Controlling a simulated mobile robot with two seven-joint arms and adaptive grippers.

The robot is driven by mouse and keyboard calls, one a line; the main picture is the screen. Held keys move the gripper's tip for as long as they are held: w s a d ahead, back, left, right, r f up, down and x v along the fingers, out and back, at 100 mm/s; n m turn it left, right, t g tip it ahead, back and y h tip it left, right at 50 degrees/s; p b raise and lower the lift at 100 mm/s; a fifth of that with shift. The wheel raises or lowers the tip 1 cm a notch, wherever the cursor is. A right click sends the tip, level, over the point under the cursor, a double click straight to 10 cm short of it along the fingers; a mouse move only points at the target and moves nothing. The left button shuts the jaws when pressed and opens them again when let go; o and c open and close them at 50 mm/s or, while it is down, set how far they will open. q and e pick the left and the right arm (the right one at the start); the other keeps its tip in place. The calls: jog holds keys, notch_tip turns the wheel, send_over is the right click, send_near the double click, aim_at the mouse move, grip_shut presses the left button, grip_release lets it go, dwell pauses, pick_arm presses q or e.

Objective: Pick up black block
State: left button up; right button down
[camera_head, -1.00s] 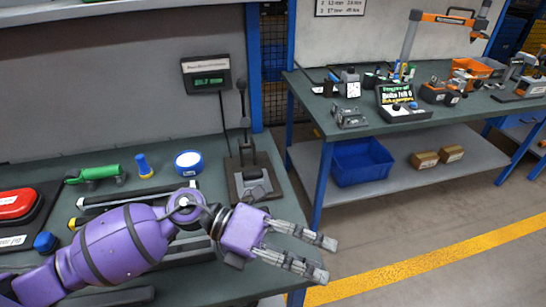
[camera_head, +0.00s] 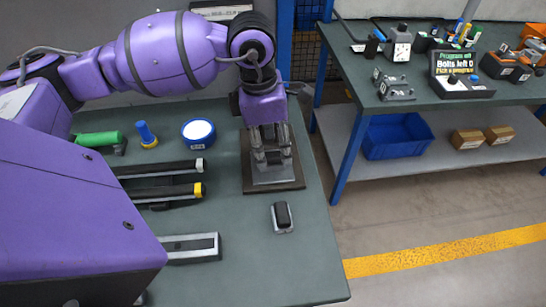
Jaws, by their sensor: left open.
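A small black block (camera_head: 283,215) with a light grey lower edge lies on the green-grey bench (camera_head: 255,260), near its right edge. My left gripper (camera_head: 272,158) points down, open, over a grey fixture (camera_head: 273,177) on a dark base plate (camera_head: 290,186). The gripper is behind the black block and apart from it. Its fingers hide part of the fixture, and I cannot tell if they touch it. My right gripper is not in view.
Dark bars (camera_head: 160,168), a blue-and-white round container (camera_head: 198,132), a blue-and-yellow piece (camera_head: 147,136) and a green-handled tool (camera_head: 98,139) lie to the left. A second bench (camera_head: 420,115) stands right. The bench front around the block is clear.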

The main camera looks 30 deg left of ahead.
aim_at(272, 154)
pick_arm(q)
notch_tip(272, 154, down, 5)
jog(key=shift+r, duration=0.15)
jog(key=shift+w, duration=0.1)
grip_shut()
